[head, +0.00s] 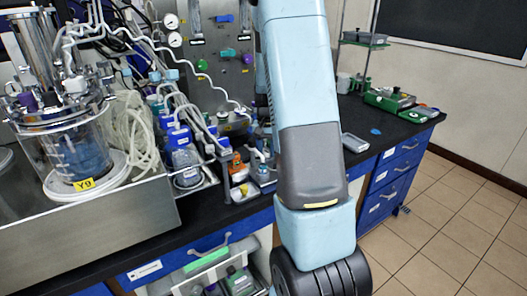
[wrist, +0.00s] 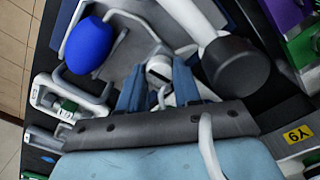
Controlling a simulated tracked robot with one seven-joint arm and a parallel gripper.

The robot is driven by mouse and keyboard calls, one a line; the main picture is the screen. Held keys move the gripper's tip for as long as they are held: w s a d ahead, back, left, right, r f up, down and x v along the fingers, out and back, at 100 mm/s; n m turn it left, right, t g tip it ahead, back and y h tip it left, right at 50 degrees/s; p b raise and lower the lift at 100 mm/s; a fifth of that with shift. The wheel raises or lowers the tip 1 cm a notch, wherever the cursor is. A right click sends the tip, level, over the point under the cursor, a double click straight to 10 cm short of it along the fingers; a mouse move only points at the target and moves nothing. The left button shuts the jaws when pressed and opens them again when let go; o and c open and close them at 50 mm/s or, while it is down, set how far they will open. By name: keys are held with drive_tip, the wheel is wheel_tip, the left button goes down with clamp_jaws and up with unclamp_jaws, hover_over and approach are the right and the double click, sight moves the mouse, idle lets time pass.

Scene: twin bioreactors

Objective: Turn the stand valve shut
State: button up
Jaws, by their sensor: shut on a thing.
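My gripper (wrist: 158,78) shows in the wrist view with its two blue fingers on either side of a small grey-white part (wrist: 159,68), which looks like the stand valve's handle. The fingers are shut on it. A pale rod passes between the fingers below it. How far the valve is turned cannot be told. In the head view my arm covers the middle of the picture, and the gripper and the valve are hidden.
Close by in the wrist view are a blue bulb (wrist: 89,46) and a black rounded cap (wrist: 236,66). In the head view a glass bioreactor vessel (head: 75,150) with tubing and blue-capped bottles (head: 186,165) crowd the bench left of my arm. Floor at right is clear.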

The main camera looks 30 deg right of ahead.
sight(266, 152)
drive_tip(key=shift+m, duration=0.5)
drive_tip(key=o, duration=1.1)
drive_tip(key=shift+c, duration=0.2)
wheel_tip(266, 152, up, 14)
drive_tip(key=shift+f, duration=0.15)
idle(0.4)
